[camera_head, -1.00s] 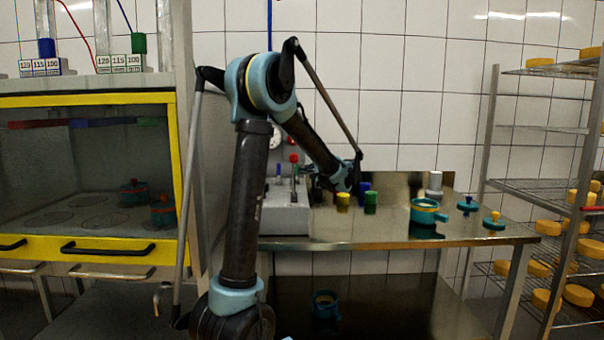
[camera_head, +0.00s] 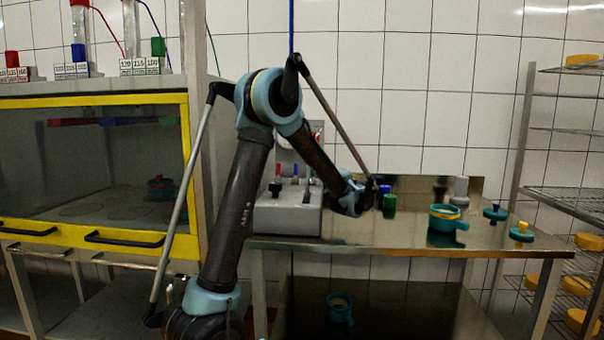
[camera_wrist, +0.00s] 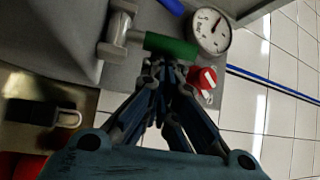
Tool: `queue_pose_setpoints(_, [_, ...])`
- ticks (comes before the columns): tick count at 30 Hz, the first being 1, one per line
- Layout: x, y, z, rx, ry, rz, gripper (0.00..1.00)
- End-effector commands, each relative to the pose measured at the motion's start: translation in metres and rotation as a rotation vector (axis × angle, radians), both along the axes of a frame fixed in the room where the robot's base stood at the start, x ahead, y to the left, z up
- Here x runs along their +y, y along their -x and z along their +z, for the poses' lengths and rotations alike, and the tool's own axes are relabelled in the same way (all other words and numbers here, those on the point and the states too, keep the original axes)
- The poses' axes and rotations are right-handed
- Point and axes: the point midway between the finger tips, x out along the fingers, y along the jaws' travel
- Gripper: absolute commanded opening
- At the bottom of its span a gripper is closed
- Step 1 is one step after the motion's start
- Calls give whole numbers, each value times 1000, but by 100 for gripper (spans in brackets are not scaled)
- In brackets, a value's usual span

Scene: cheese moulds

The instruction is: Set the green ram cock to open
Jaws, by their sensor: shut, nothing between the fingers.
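The green ram cock handle (camera_wrist: 172,46) shows in the wrist view as a short green grip on a grey fitting (camera_wrist: 118,35). It lies crosswise in the picture, just beyond my fingertips. My gripper (camera_wrist: 166,72) is shut and empty, its tips close to the handle; I cannot tell whether they touch. In the head view, the grey press box (camera_head: 287,210) stands on the steel table, with red and blue handles above it. My arm hides the green handle and most of my gripper there.
The wrist view shows a pressure gauge (camera_wrist: 210,30), a red-and-white knob (camera_wrist: 203,80) beside my fingers and a blue hose (camera_wrist: 270,82). In the head view, green (camera_head: 389,203) and blue pieces, a teal mould (camera_head: 446,218) and small lids stand on the table. A yellow-framed cabinet (camera_head: 100,98) is left.

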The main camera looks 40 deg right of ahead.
Motion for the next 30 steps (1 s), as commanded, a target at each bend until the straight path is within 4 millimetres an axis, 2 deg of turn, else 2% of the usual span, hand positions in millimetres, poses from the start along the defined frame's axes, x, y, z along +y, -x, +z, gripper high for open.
queue_pose_setpoints(6, [-3, 12, 0, 3, -2, -13, 0])
queue_pose_setpoints(30, [2, 18, -1, 5, -3, -13, 0])
